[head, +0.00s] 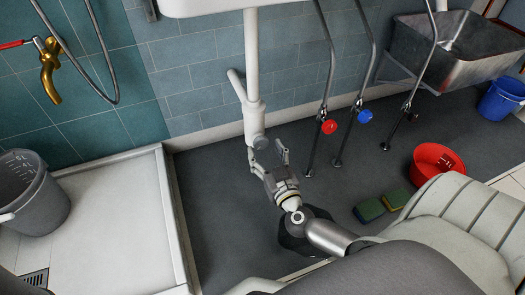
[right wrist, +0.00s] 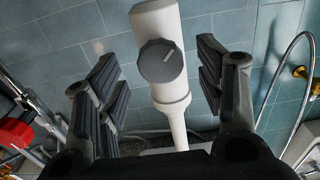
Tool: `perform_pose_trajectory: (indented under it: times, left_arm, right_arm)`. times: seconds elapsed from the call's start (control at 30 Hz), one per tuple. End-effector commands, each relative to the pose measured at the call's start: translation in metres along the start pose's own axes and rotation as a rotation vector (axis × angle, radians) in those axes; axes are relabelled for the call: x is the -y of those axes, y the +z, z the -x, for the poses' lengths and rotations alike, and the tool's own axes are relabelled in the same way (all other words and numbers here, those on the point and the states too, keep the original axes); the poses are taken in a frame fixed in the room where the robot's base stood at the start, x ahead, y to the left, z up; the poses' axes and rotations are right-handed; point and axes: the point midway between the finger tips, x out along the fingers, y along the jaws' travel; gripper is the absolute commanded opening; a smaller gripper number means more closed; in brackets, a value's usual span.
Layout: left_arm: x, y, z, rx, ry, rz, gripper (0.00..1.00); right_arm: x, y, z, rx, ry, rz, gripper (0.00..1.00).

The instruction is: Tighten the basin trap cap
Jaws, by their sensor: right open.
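The white basin trap (head: 254,112) hangs on a vertical pipe under the basin (head: 215,7). Its grey round cap (head: 257,141) is low on the trap and faces my right gripper (head: 267,156). In the right wrist view the cap (right wrist: 162,62) has a pale line mark, tilted from the vertical. My right gripper is open and stands just short of the cap. In the right wrist view its fingers are spread left and right of the cap, with clear gaps and no contact visible. My left gripper is not in view.
Supply hoses with a red valve knob (head: 329,127) and a blue valve knob (head: 365,116) stand right of the trap. A red bowl (head: 434,158) and sponges (head: 369,209) lie on the floor. A shower tray (head: 112,215) with a grey bucket (head: 40,205) is at left.

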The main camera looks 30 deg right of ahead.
Motion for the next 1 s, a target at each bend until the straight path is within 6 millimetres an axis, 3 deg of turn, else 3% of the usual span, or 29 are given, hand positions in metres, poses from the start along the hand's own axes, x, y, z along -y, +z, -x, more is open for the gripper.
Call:
perform_pose_trajectory:
  times: [0.2,0.57,0.9,1.0]
  left_arm:
    - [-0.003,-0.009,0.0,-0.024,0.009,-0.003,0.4]
    - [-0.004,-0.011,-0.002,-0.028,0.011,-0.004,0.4]
    - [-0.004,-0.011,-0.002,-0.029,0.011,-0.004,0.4]
    - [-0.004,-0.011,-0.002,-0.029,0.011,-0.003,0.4]
  right_arm:
    - [0.0,0.001,-0.024,-0.001,0.0,0.0,0.63]
    - [0.0,0.0,-0.029,0.001,-0.001,0.0,0.63]
    - [0.0,0.0,-0.028,0.001,-0.001,0.0,0.19]
    - [0.0,0.0,-0.028,0.001,-0.001,-0.001,0.18]
